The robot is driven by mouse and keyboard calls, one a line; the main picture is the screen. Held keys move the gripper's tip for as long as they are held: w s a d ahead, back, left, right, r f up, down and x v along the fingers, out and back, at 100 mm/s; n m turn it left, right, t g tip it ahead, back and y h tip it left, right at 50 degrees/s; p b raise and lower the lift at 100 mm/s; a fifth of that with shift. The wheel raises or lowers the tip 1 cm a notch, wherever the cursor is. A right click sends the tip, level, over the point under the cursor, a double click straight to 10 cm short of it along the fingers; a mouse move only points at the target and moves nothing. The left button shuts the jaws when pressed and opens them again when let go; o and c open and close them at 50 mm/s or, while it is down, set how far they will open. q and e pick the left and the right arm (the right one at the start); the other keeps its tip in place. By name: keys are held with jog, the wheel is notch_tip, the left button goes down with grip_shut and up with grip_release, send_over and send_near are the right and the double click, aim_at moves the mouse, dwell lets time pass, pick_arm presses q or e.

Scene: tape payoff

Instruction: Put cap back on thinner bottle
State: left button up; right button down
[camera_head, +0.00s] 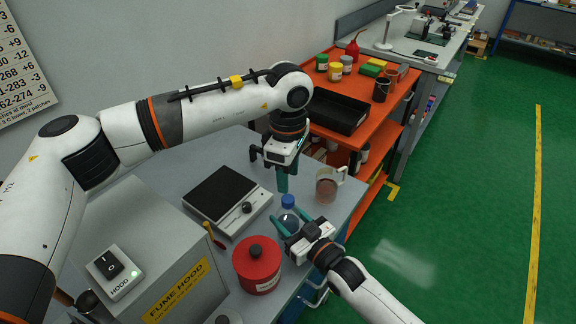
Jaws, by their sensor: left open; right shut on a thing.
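The thinner bottle (288,217) is a small clear bottle with bluish contents, standing at the right part of the grey bench. A blue cap (288,201) shows at its top; I cannot tell whether it is seated or loose. My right gripper (291,222) comes from the lower right and is shut on the bottle, its teal fingers around the body. My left gripper (280,174) points down above and behind the cap, open and empty, apart from the cap. The bottle's lower part is partly hidden by the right gripper.
A hotplate (222,197) lies left of the bottle, a glass beaker (326,187) to the right. A red lidded can (257,268) stands in front, beside the fume hood box (160,260). A screwdriver (213,234) lies near the hotplate. An orange cart (377,122) stands behind.

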aim_at(288, 198)
pick_arm(q)
jog(key=n, duration=0.4)
jog(key=shift+r+n, duration=0.2)
jog(key=shift+n, duration=0.1)
jog(key=n, duration=0.4)
jog(key=shift+r+n, duration=0.15)
jog(key=shift+n, duration=0.15)
jog(key=n, duration=0.4)
jog(key=shift+r, duration=0.2)
jog(key=n, duration=0.6)
jog(key=shift+r, duration=0.2)
jog(key=shift+f, duration=4.05)
